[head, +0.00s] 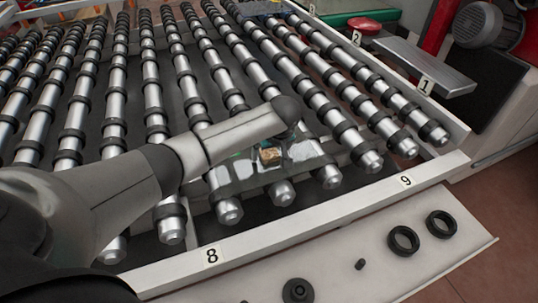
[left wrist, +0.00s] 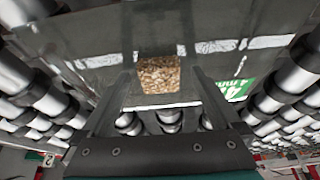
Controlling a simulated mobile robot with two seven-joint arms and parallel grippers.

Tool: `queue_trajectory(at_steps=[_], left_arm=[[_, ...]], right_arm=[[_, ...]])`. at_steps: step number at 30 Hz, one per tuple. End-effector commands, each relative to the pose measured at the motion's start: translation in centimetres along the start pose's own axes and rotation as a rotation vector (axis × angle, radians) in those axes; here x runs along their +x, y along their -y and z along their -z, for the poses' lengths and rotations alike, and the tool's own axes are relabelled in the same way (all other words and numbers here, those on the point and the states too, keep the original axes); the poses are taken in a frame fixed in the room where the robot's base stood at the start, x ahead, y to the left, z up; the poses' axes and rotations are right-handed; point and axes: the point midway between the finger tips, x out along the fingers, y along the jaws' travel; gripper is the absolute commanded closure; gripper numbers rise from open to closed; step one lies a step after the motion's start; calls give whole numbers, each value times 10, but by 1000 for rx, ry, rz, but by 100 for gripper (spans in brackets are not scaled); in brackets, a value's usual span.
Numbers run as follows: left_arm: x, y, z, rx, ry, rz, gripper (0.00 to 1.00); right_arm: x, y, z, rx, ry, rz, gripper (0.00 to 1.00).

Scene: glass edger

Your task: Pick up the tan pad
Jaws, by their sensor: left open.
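The tan pad (left wrist: 159,75) is a small, speckled, cork-like block in the left wrist view. It lies on a dark, glassy sheet (left wrist: 100,30) with pale reflections. My left gripper (left wrist: 161,76) is open, with one finger on each side of the pad and a visible gap to each. I cannot tell how high the fingertips are above the sheet. In the head view my arm mostly hides this gripper. My right gripper is not in view.
Ribbed metal rollers (head: 115,95) fill the conveyor. Its pale front rail (head: 300,225) carries labels 8 and 9. Black rings (head: 404,240) lie on the grey shelf (head: 400,275) in front. A green label (left wrist: 237,88) is right of the pad. A red button (head: 364,25) stands at upper right.

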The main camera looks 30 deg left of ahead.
Motion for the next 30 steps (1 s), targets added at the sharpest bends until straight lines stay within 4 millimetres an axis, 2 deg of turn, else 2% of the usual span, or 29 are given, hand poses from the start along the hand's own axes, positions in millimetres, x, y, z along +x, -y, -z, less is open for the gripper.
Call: queue_trajectory(at_steps=[7, 30], left_arm=[[0, -1, 0, 1, 0, -1, 4], [0, 0, 0, 1, 0, -1, 90]], right_arm=[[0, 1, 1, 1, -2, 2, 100], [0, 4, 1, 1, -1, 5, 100]])
